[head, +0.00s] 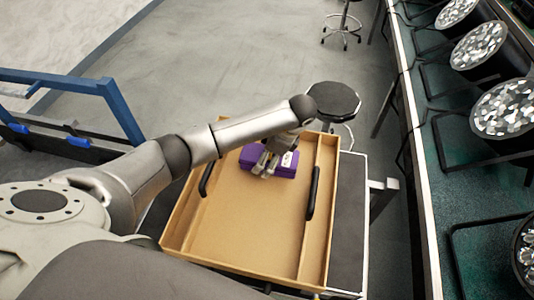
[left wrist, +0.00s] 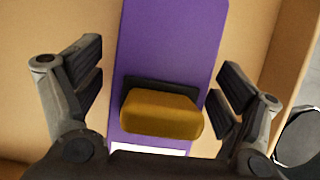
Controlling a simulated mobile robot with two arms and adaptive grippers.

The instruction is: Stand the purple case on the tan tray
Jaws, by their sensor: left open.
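The purple case (head: 283,166) is at the far end of the tan tray (head: 246,235), inside its walls. In the left wrist view the case (left wrist: 168,40) is a long purple face with a yellow-brown handle (left wrist: 160,113) on a dark mount. My left gripper (head: 266,167) is over the case; in the left wrist view its open fingers (left wrist: 160,85) are on either side of the purple face and handle, with no grip on them. The gripper hides part of the case in the head view. My right gripper is not in view.
The tray has black handles (head: 312,194) on its sides and rests on a dark cart (head: 346,225). A round black stool (head: 334,101) stands just beyond. A green bench with several par cans (head: 505,108) runs along the right. A blue frame (head: 121,108) is at left.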

